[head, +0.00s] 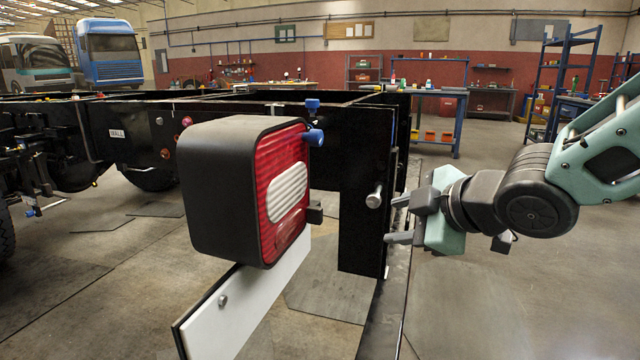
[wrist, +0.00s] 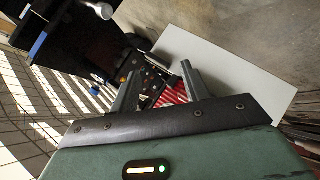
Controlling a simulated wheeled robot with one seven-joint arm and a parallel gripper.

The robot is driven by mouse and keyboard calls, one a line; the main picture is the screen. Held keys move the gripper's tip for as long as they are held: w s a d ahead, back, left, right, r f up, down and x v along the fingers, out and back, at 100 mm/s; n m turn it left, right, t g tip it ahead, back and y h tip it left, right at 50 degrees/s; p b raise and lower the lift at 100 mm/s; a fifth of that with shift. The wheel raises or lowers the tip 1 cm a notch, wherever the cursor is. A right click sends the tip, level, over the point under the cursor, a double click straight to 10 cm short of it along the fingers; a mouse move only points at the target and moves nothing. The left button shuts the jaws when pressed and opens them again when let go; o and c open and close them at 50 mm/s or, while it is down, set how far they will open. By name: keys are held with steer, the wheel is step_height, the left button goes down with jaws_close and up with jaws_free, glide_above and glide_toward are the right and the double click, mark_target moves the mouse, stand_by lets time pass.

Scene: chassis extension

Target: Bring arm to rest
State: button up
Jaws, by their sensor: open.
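My gripper (head: 398,220) is at the right in the head view, at the end of my arm reaching in from the right edge. Its two fingers point left toward the black chassis end and are apart, with nothing between them. In the wrist view the fingers of my gripper (wrist: 160,82) are spread, with part of the red tail lamp (wrist: 172,94) seen beyond them. The tail lamp (head: 285,190), a black box with a red and white lens, stands left of my gripper, clear of it.
The black chassis frame (head: 362,200) stands close to my fingers, with a metal pin (head: 374,195) sticking out. A white plate (head: 245,305) hangs below the lamp; it also shows in the wrist view (wrist: 230,75). Blue shelves (head: 569,75) stand behind. The floor at lower right is clear.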

steer(key=s+d+f+m+g+h, duration=0.1)
steer(key=s+f+m+g+h, duration=0.3)
steer(key=s, duration=0.9)
steer(key=s+f+m+g+h, duration=0.2)
steer(key=s+f+m+g, duration=0.4)
steer(key=s, duration=0.7)
step_height(320, 180, up, 30)
steer(key=p, duration=3.1)
steer(key=shift+w, duration=0.45)
steer(key=shift+r, duration=0.1)
